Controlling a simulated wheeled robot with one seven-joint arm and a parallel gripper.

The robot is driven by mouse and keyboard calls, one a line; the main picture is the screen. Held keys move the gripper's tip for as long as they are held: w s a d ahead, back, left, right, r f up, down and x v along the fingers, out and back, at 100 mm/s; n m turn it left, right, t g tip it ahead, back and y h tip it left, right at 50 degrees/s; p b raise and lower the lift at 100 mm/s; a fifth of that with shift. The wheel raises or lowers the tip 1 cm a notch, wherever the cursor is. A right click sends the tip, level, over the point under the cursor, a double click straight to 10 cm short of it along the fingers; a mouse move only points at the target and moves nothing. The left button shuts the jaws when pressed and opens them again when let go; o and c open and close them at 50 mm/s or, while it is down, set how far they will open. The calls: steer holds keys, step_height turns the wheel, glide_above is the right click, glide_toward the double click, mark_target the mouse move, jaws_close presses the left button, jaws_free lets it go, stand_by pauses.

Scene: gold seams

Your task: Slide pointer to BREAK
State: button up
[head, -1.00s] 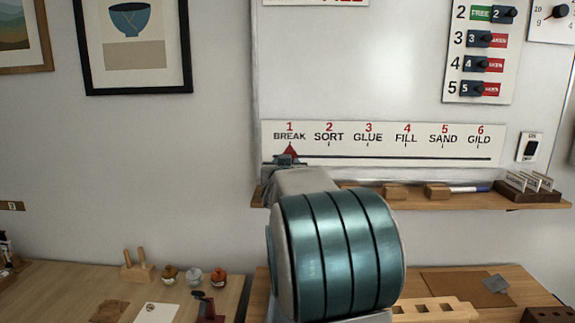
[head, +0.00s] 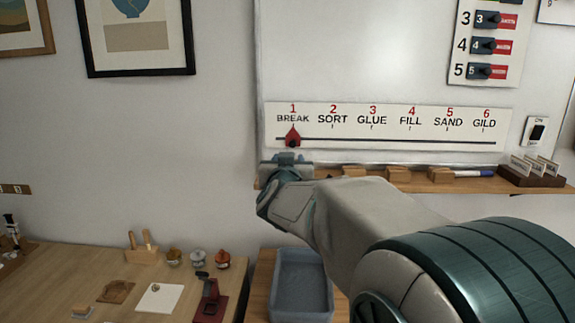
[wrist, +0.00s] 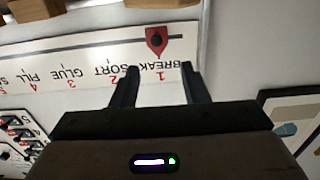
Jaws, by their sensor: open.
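The red pointer (head: 292,136) sits on the dark slide line at the left end of the white step strip (head: 400,146). It stands under label 1, BREAK, with its tip up toward that word. In the wrist view the red pointer (wrist: 157,40) shows upside down with a dark round knob on it. My gripper (head: 285,158) is just below the pointer in the head view, its fingers partly hidden by my wrist.
A wooden ledge (head: 440,184) under the board holds wooden blocks, a marker and a card holder (head: 532,172). Toggle rows (head: 488,45) are at the upper right. A blue-grey bin (head: 301,280) is below my arm.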

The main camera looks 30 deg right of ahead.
steer(key=shift+v, duration=0.95)
steer(key=shift+a, duration=0.1)
steer(key=s+a+f+n+g+y, duration=0.4)
steer(key=s+a+f+n+y, duration=0.15)
steer(key=a+f+y, duration=0.5)
steer(key=s+a+f+g+h, duration=0.1)
steer(key=s+f+g, duration=0.3)
steer(key=s, duration=0.5)
steer(key=s+a+f+g+p, duration=0.1)
steer(key=s+a+f+g, duration=0.3)
steer(key=s+f, duration=0.3)
steer(key=s+g, duration=0.1)
steer(key=s, duration=0.1)
steer(key=shift+s+h, duration=0.35)
steer(key=shift+s, duration=0.05)
